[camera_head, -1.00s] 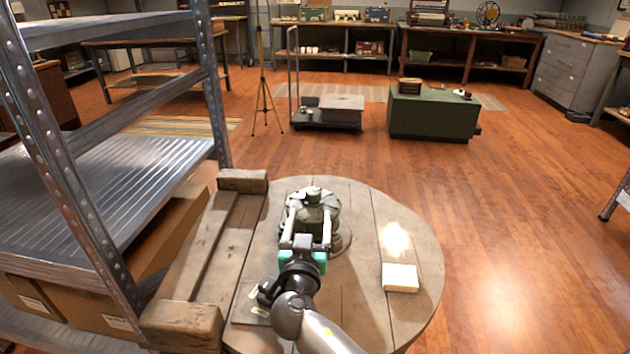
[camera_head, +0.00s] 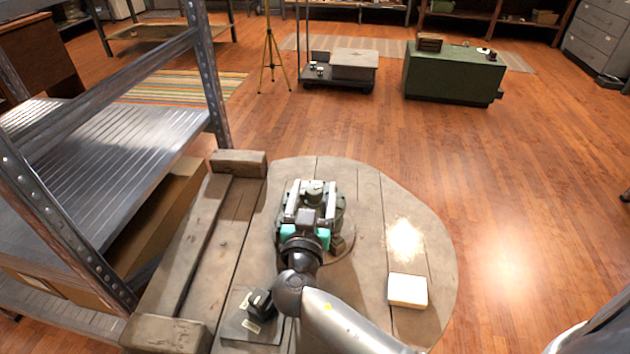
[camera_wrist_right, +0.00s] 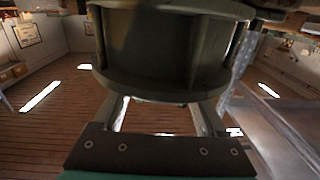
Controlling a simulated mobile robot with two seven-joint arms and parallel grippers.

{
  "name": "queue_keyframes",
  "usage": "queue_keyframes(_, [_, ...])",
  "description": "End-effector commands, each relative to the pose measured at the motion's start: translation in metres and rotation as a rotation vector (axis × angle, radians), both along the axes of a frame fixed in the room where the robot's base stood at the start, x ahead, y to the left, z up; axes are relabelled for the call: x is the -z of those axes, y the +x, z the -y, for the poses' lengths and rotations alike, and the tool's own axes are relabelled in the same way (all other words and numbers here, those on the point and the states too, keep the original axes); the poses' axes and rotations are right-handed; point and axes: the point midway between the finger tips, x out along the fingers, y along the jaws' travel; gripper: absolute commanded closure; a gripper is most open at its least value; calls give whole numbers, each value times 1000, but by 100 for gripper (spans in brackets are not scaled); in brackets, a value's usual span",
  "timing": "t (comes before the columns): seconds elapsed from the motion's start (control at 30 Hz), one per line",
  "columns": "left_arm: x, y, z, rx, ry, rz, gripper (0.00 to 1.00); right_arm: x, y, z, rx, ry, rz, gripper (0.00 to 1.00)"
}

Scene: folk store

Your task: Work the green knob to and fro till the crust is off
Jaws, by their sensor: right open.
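A grey-green, round-bodied device (camera_head: 340,208) stands on the wooden round top; its knob (camera_head: 314,187) appears to be the small cap on top. My right gripper (camera_head: 313,196) is open, with one pale finger on each side of the device's upper part. In the right wrist view a dark green flanged round body (camera_wrist_right: 165,50) fills the upper middle, beyond and between the spread fingers (camera_wrist_right: 160,112). I cannot tell whether the fingers touch it. No crust can be made out. My left gripper is not in view.
The wooden round top (camera_head: 375,240) also holds a white block (camera_head: 407,290) at right and a small dark tagged item (camera_head: 260,304) at left. Thick timber (camera_head: 190,250) and a metal shelf rack (camera_head: 110,135) stand close on the left. The floor to the right is open.

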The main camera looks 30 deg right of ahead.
Motion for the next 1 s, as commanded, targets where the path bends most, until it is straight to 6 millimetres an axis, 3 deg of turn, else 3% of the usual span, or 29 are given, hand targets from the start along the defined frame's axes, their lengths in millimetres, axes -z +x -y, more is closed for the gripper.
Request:
queue_keyframes(0.3, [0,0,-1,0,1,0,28,0,-1,0,0,0,0,28])
queue_keyframes(0.9, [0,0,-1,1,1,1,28,0,0,0,0,0,0,96])
queue_keyframes(1.0, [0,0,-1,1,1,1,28,0,0,0,0,0,0,100])
